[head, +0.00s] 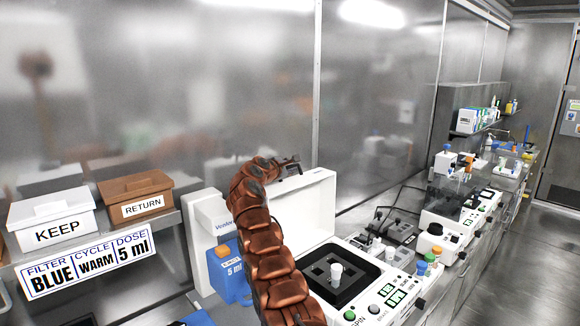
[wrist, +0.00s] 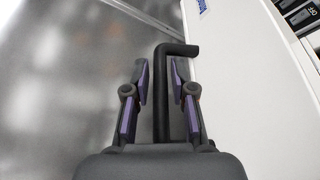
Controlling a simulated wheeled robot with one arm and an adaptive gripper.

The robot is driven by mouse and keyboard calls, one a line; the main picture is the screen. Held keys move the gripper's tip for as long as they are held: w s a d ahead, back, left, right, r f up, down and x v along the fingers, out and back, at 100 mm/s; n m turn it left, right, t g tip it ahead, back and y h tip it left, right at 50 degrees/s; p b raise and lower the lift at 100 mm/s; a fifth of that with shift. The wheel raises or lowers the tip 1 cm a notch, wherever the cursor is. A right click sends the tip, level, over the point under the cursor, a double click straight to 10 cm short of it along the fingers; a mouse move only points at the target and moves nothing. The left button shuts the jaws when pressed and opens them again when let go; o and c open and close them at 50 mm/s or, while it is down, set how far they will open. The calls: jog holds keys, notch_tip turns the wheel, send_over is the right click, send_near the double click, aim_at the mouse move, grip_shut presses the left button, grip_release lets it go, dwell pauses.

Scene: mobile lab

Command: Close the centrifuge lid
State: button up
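The centrifuge (head: 385,290) stands on the bench at lower centre, with a dark square well holding a white piece. Its white lid (head: 318,212) stands raised behind the well, open. My gripper (head: 292,166) is at the lid's top edge in the head view, small and dark there. In the wrist view my gripper (wrist: 161,75) has its purple-padded fingers either side of a dark L-shaped bar (wrist: 162,95). Narrow gaps show between pads and bar. The bar's short end reaches to the white lid surface (wrist: 235,90). My arm hides part of the lid's left side.
A blue 5 ml container (head: 230,272) stands left of my arm. KEEP (head: 52,218) and RETURN (head: 135,197) boxes sit on a shelf at left. Small bottles (head: 428,262) and more equipment line the bench at right. A metal wall is close behind the lid.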

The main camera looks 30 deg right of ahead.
jog(key=shift+c, duration=0.2)
grip_shut()
jog(key=shift+s+b, duration=0.2)
jog(key=shift+b, duration=0.3)
